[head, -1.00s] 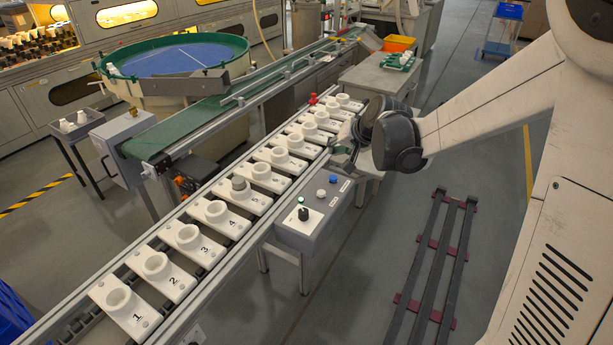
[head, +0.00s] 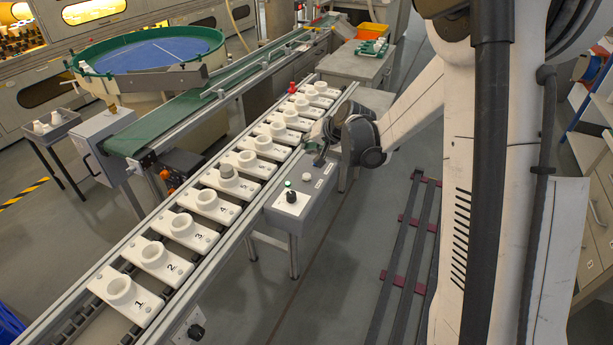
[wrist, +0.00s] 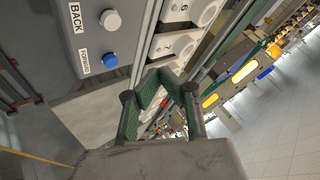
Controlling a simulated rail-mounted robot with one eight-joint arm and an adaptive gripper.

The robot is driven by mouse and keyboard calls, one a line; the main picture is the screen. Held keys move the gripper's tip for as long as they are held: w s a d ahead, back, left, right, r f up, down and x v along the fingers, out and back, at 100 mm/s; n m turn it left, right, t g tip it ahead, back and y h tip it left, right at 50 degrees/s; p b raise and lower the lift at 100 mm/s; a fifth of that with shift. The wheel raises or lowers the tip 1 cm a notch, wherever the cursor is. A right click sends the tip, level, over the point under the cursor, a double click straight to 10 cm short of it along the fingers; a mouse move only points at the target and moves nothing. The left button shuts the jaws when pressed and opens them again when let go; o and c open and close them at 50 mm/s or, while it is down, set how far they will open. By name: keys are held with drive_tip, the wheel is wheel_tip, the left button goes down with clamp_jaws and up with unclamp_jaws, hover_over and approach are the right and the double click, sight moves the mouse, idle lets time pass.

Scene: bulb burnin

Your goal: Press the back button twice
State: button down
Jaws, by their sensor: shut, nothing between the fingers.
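The grey control panel (head: 278,210) stands beside the conveyor. Its white button (head: 306,178) sits next to the BACK label in the wrist view (wrist: 110,20). My gripper (head: 320,160) is over the far end of the panel, past the white button. In the wrist view my gripper (wrist: 158,90) has green-padded fingers, is shut and holds nothing. Both buttons lie up and left of the fingers there. Contact with the panel cannot be told.
A black knob (head: 291,197) and a green lamp (head: 288,184) are at the panel's near end. Dark floor rails (head: 405,240) lie right.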

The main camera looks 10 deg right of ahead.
sight(307, 176)
wheel_tip(307, 176, down, 8)
drive_tip(key=b, duration=0.4)
drive_tip(key=shift+r+b, duration=0.1)
drive_tip(key=shift+b, duration=0.25)
drive_tip(key=shift+f+b, duration=0.4)
drive_tip(key=shift+f, duration=0.05)
drive_tip(key=shift+f, duration=0.1)
idle(0.7)
drive_tip(key=shift+f+b, duration=0.35)
drive_tip(key=shift+b, duration=0.15)
drive_tip(key=shift+f+b, duration=0.45)
idle(0.7)
drive_tip(key=shift+r, duration=0.1)
drive_tip(key=shift+r+p, duration=0.45)
drive_tip(key=shift+r, duration=0.35)
drive_tip(key=shift+r+p, duration=1.3)
drive_tip(key=shift+r, duration=1.2)
